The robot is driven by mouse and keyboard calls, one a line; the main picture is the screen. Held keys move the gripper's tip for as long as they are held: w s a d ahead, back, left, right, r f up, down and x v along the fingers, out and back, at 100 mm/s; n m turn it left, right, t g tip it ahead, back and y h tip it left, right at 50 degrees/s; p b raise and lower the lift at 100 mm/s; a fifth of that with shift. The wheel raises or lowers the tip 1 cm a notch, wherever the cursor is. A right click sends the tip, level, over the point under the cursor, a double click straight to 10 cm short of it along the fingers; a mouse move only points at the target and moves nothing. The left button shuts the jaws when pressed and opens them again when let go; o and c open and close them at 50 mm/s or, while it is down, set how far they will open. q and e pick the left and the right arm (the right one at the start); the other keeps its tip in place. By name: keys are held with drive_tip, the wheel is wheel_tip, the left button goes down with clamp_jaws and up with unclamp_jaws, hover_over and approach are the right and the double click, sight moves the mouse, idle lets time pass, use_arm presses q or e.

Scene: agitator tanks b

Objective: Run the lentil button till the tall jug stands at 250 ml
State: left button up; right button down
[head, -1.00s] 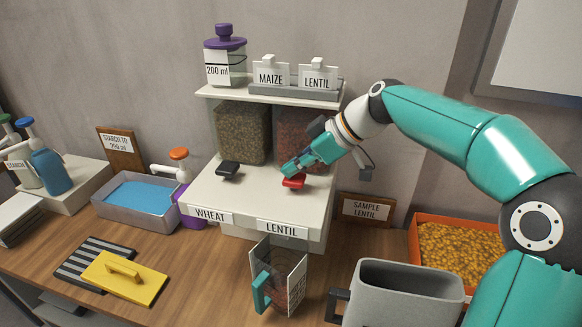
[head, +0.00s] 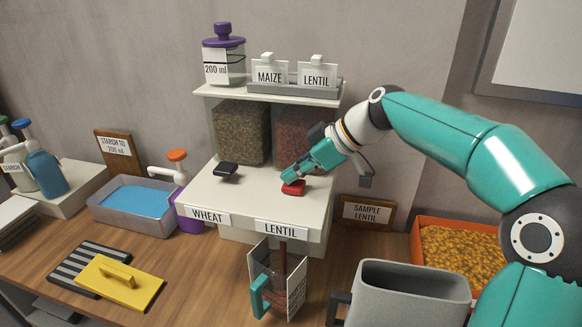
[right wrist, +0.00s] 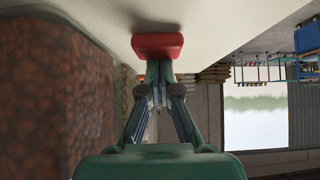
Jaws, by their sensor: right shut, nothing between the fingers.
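The red button (head: 293,187) sits on the white dispenser top above the LENTIL label (head: 281,229). My right gripper (head: 287,178) is shut and its fingertips are on the red button; the right wrist view also shows the fingertips at the button (right wrist: 157,46). A reddish-brown stream falls from under the LENTIL label into the tall jug (head: 261,295), a clear jug with a teal handle. Reddish-brown contents show in the jug, but the level against its marks is too small to read. My left gripper is out of view.
A black button (head: 226,170) sits on the WHEAT side. A grey jug (head: 408,295) stands right of the tall jug, with an orange tray (head: 459,252) of yellow-orange grains behind it.

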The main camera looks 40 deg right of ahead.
drive_tip(key=shift+s+f, duration=0.15)
drive_tip(key=shift+f, duration=0.35)
drive_tip(key=shift+r, duration=0.1)
drive_tip(key=r+p, duration=0.1)
drive_tip(key=r, duration=0.1)
drive_tip(key=r+p, duration=0.2)
drive_tip(key=r, duration=0.1)
drive_tip(key=shift+w+a, duration=0.1)
drive_tip(key=shift+w, duration=0.1)
drive_tip(key=v, duration=1)
drive_tip(key=shift+f, duration=0.15)
